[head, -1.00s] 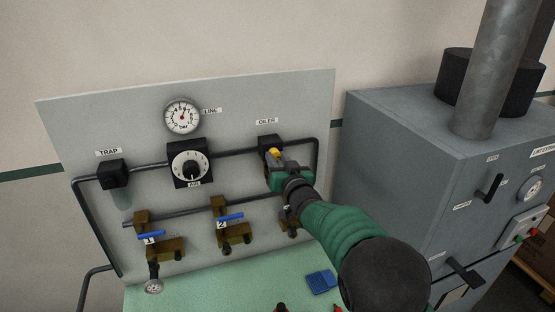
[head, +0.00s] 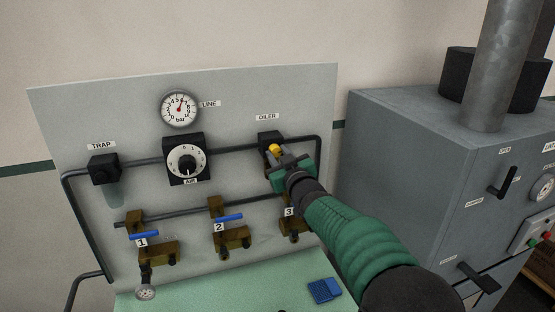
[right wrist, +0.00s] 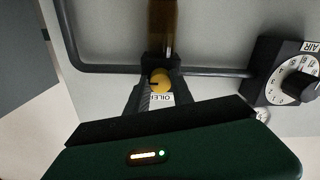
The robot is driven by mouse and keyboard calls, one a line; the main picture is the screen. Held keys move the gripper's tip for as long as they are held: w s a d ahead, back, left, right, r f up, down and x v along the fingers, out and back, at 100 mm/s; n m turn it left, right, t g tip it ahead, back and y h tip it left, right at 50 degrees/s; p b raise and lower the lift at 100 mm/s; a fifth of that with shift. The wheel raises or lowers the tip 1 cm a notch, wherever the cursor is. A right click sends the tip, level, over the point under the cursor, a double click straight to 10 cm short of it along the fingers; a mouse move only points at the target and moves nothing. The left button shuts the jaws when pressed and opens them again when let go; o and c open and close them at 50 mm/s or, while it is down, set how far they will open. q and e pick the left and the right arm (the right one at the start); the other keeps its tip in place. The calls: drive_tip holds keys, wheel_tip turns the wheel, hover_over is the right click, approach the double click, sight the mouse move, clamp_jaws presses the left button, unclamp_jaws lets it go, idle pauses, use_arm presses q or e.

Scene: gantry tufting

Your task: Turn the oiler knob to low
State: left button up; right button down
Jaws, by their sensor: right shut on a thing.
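The oiler knob (head: 274,148) is a small yellow knob on the black oiler block (head: 268,137) under the OILER label, at the right of the panel. My right gripper (head: 279,157) is at the oiler, shut on the knob. In the right wrist view the yellow knob (right wrist: 160,82) sits between the two dark fingers (right wrist: 158,92), with a dark mark on its face at the left. The OILER label is partly hidden there. My left gripper is not in view.
The air dial (head: 187,162) is left of the oiler, with the line gauge (head: 179,109) above it. Valves with blue handles (head: 229,218) stand below on brass bodies. A grey cabinet (head: 410,170) is at the right. A blue object (head: 324,290) lies on the green bench (head: 215,290).

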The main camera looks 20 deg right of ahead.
drive_tip(key=c, duration=1.4)
unclamp_jaws()
drive_tip(key=shift+o, duration=1.1)
drive_tip(key=shift+s+r, duration=0.15)
drive_tip(key=shift+s, duration=0.05)
drive_tip(key=shift+o, duration=0.4)
drive_tip(key=shift+s+r, duration=0.1)
drive_tip(key=shift+s, duration=0.1)
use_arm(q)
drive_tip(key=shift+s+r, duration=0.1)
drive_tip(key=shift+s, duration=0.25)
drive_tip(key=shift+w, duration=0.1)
use_arm(e)
drive_tip(key=shift+w, duration=0.1)
drive_tip(key=shift+s+f+b, duration=0.25)
drive_tip(key=shift+b, duration=0.05)
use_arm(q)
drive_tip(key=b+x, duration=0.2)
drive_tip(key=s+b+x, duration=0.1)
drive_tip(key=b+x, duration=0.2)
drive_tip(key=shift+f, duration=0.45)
use_arm(e)
drive_tip(key=s, duration=1.6)
drive_tip(key=shift+s+d+r, duration=0.15)
drive_tip(key=shift+s+d, duration=0.05)
drive_tip(key=shift+d, duration=0.05)
